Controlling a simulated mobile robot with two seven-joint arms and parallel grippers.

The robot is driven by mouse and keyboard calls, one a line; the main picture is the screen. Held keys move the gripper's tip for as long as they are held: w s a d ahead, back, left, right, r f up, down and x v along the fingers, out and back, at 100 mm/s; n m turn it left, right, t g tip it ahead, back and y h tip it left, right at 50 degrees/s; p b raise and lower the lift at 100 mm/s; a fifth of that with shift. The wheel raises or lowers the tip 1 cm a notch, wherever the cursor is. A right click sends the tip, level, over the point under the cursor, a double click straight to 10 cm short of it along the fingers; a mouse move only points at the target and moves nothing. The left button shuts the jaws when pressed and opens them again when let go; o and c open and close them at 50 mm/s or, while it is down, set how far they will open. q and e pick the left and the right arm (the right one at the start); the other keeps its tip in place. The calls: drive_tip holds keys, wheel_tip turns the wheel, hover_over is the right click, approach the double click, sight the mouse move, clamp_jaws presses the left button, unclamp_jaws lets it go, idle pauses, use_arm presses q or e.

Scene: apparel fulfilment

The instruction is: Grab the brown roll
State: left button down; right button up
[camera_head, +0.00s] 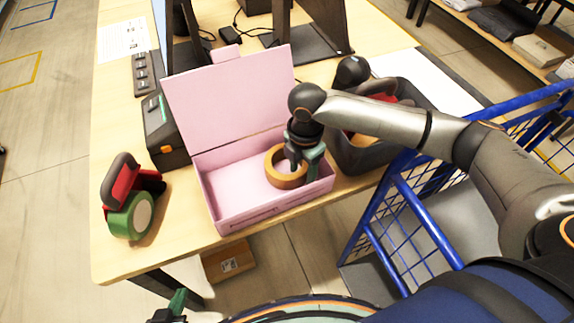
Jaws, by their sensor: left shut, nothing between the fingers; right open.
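The brown roll (285,182) is a ring of tape. It sits in the right part of the open pink box (222,222) on the table. My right gripper (298,164) points down at the roll's right side and is open. Its fingers are at or just above the ring and hide part of it; I cannot tell whether they touch it. My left gripper (177,305) is low at the bottom left, below the table's front edge, shut and far from the roll.
A tape dispenser with green tape (131,216) stands left of the box. A black device (166,138) is behind it. A dark bin (361,155) stands right of the box. A blue wire cart (405,205) is in front at the right. The box lid (230,95) stands open behind.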

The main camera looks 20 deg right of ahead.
drive_tip(key=shift+f, duration=0.8)
drive_tip(key=shift+c, duration=0.4)
clamp_jaws()
